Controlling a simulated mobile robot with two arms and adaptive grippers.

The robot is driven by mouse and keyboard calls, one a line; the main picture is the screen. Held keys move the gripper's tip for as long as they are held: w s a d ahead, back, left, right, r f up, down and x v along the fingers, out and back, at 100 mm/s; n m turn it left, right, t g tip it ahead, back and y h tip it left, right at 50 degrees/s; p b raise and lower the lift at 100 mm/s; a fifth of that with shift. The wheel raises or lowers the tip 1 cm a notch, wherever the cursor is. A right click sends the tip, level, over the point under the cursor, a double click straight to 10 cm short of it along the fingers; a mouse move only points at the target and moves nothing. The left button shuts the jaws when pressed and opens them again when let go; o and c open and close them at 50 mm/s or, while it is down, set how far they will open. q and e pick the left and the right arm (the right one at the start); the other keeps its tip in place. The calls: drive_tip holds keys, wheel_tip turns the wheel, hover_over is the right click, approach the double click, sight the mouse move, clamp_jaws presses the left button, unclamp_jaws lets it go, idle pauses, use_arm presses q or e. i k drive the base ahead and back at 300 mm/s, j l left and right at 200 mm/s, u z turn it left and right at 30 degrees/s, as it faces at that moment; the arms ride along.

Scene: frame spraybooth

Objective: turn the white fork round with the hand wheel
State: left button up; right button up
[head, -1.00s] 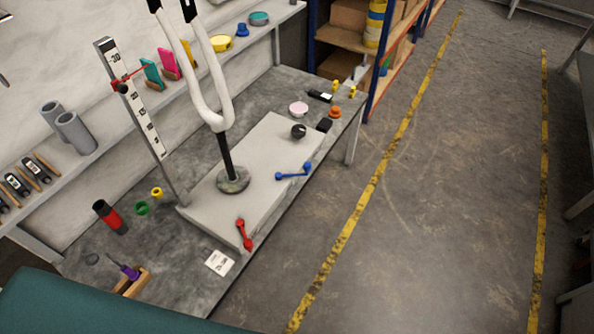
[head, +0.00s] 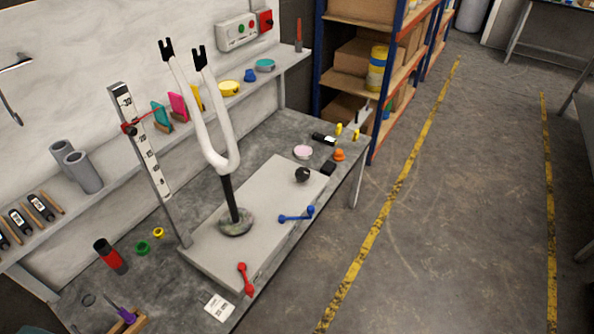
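The white fork (head: 219,150) stands upright on a black stem, with its two prongs pointing up and black tips at the top. The stem rises from a round mottled grey disc (head: 236,222) on a light grey base plate (head: 262,208). A black knob (head: 302,174) sits at the plate's far right, a blue crank-like handle (head: 297,215) at its right edge and a red one (head: 244,279) at its near corner. I cannot tell which of these is the hand wheel. Neither gripper is in view.
A scale post (head: 143,150) with a red pointer stands left of the fork. The workbench (head: 190,290) also holds a red-black cylinder (head: 111,257), a white card (head: 219,307) and small coloured parts. Shelves (head: 395,80) stand behind; the floor (head: 450,220) at right is clear.

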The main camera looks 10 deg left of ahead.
sight(303, 173)
drive_tip(key=u, duration=0.3)
drive_tip(key=i+l+u, duration=0.5)
drive_tip(key=l+u, duration=0.25)
drive_tip(key=i+l, duration=0.05)
drive_tip(key=l, duration=0.05)
